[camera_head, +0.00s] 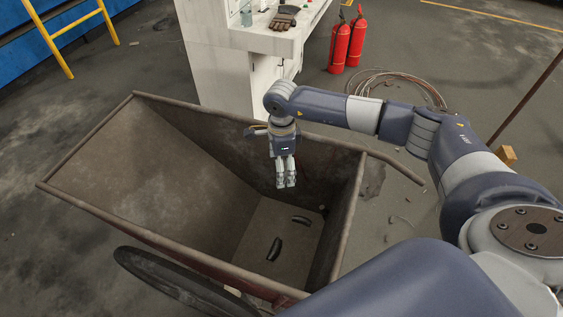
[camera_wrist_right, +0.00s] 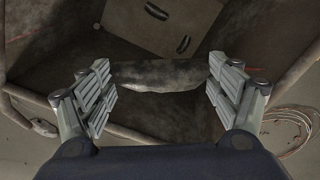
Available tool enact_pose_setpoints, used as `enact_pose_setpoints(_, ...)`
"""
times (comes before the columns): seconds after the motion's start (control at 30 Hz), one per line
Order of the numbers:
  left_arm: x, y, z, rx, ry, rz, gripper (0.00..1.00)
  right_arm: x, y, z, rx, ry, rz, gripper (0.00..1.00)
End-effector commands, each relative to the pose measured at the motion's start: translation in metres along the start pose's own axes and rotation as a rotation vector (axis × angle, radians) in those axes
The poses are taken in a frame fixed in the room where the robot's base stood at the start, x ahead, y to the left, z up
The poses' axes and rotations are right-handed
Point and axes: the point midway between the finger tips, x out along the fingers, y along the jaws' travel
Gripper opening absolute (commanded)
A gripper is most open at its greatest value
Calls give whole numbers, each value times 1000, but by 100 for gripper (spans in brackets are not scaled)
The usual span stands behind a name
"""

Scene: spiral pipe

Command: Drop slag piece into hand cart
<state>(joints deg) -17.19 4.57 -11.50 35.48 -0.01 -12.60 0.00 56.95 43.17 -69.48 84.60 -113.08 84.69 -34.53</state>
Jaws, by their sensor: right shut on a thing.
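The hand cart (camera_head: 120,165) is a large rusty brown open tub filling the left and middle of the head view; its inside floor shows in the right wrist view (camera_wrist_right: 125,20). My right gripper (camera_head: 287,186) points down over the cart's opening, near its far right side. In the right wrist view, its fingers are shut on a dark, elongated slag piece (camera_wrist_right: 160,75), held crosswise between them. The held piece is hard to make out in the head view. Two dark slag pieces (camera_head: 274,249) (camera_head: 301,220) lie on the cart's floor. My left gripper is not in view.
Two red fire extinguishers (camera_head: 347,40) and coiled cable (camera_head: 400,82) are at the back right. Small debris lies on the floor right of the cart.

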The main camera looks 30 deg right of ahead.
Motion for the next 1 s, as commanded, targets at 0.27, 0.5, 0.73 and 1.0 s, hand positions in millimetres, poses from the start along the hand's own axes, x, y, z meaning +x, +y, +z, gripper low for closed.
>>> enact_pose_setpoints(0.27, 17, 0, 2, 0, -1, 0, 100, 27, 0, 1, -2, -1, -1, 46)
enact_pose_setpoints(0.5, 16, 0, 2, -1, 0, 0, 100, 27, 0, 1, -2, -1, -1, 46)
enact_pose_setpoints(0.73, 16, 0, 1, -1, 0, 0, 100, 26, 0, 0, -2, -1, -1, 100)
enact_pose_setpoints(1.0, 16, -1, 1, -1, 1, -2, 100, 27, 0, 0, -2, -1, 0, 100)
